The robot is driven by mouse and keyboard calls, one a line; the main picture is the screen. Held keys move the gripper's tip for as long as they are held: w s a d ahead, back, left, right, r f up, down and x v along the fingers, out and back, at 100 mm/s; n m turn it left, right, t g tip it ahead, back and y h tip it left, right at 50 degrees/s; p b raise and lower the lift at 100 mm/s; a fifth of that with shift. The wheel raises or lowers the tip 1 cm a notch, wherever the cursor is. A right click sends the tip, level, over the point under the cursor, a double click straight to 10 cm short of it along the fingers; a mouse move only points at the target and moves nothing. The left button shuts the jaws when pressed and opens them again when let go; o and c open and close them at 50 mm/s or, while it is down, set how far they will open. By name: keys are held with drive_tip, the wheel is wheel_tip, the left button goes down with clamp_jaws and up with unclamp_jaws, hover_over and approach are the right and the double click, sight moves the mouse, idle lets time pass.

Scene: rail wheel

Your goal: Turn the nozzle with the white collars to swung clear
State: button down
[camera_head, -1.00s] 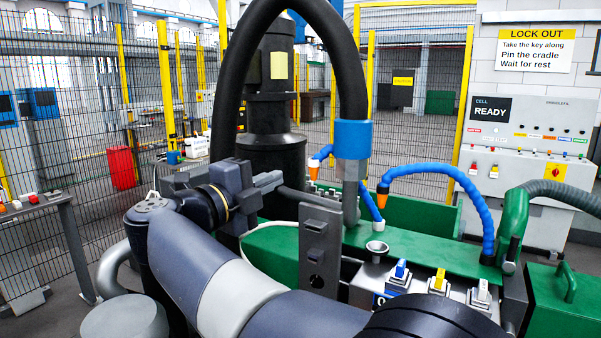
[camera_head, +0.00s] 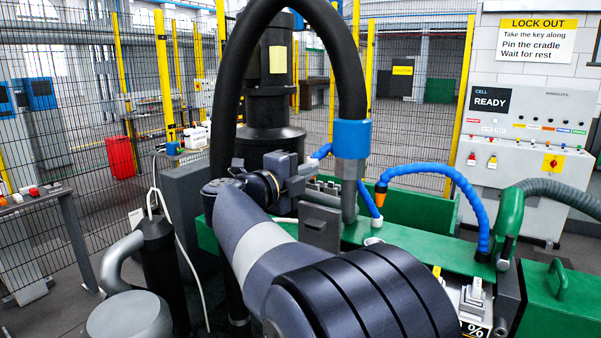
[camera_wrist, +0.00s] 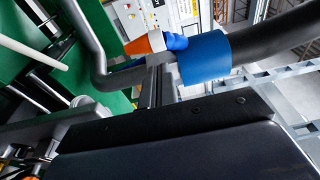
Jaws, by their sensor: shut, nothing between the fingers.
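The nozzle with the white collars is a blue segmented hose (camera_head: 369,200) behind the thick grey pipe. A white collar (camera_head: 373,241) shows at its foot, and its upper bend (camera_head: 322,152) shows left of the pipe. My gripper (camera_head: 325,190) is shut and empty, close to this bend; contact cannot be told. In the wrist view an orange tip with a blue segment (camera_wrist: 145,43) lies just beyond my narrow fingers (camera_wrist: 154,78). I cannot tell for certain which nozzle it belongs to.
A second blue hose (camera_head: 440,172) with an orange tip arches on the right. A black hose with a blue cuff (camera_head: 352,138) hangs above the green machine bed (camera_head: 425,240). The cuff also shows close in the wrist view (camera_wrist: 205,58). A mesh fence stands behind.

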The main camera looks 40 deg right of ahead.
sight(310, 162)
drive_tip(key=shift+w+d, duration=0.45)
drive_tip(key=shift+w, duration=0.3)
drive_tip(key=shift+w+d+r+p, duration=0.1)
drive_tip(key=shift+w+r+p, duration=0.05)
drive_tip(key=shift+w+p, duration=0.25)
drive_tip(key=shift+w+d+r+p, duration=0.1)
drive_tip(key=shift+w+p, duration=0.2)
drive_tip(key=shift+w, duration=0.2)
drive_tip(key=shift+s, duration=0.1)
